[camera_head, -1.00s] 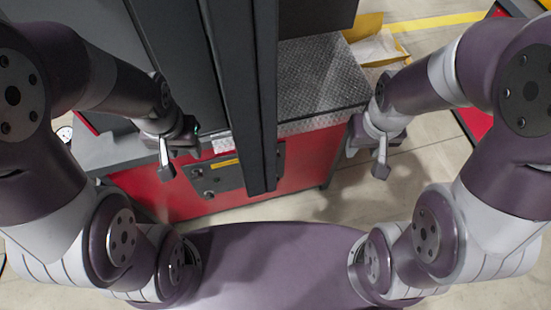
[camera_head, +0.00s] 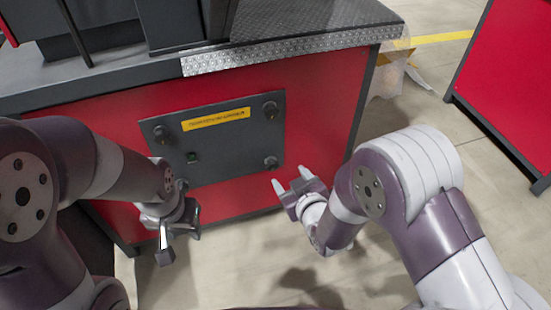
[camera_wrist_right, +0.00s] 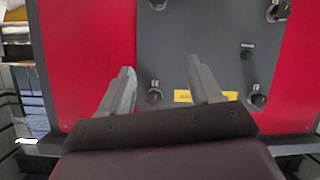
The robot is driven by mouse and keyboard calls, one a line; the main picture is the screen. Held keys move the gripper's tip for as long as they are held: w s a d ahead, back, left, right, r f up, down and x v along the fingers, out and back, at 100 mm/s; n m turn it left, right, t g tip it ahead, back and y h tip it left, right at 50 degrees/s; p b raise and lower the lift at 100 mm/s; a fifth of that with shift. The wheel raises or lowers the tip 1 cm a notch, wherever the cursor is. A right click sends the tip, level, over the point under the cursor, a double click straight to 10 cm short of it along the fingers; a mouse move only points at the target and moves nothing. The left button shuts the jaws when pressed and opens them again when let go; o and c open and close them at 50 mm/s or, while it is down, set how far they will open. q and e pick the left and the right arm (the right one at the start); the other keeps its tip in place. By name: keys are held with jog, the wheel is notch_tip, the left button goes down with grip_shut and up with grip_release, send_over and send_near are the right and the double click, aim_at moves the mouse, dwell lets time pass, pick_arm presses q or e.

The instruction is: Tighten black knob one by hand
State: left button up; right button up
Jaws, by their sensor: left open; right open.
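The lower left knob is partly hidden by my left arm. I cannot tell which is knob one. My right gripper (camera_head: 291,180) is open and empty, low and right of the panel, fingers pointing toward it. My left gripper (camera_head: 178,243) is open and empty below the panel.
The panel has a yellow label (camera_head: 216,118) and a green button (camera_head: 192,156). A metal tread plate (camera_head: 290,47) edges the cabinet top. Another red cabinet (camera_head: 512,90) stands at right. Bare floor (camera_head: 440,110) lies between the cabinets.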

aim_at(272, 114)
notch_tip(272, 114, up, 8)
jog(key=w+t+y, duration=0.1)
jog(key=t, duration=0.4)
jog(key=shift+n, duration=0.5)
jog(key=b+x, duration=0.1)
jog(key=x, duration=0.3)
jog(key=b+x, duration=0.2)
jog(key=x, duration=0.2)
jog(key=b+x, duration=0.1)
jog(key=x, duration=0.3)
jog(key=shift+a+f+b, duration=0.15)
jog(key=shift+f+b, duration=0.15)
jog(key=shift+w+a+r, duration=0.15)
jog(key=shift+w, duration=0.3)
pick_arm(q)
jog(key=f, duration=0.4)
jog(key=shift+s, duration=0.3)
pick_arm(e)
jog(key=c, duration=1)
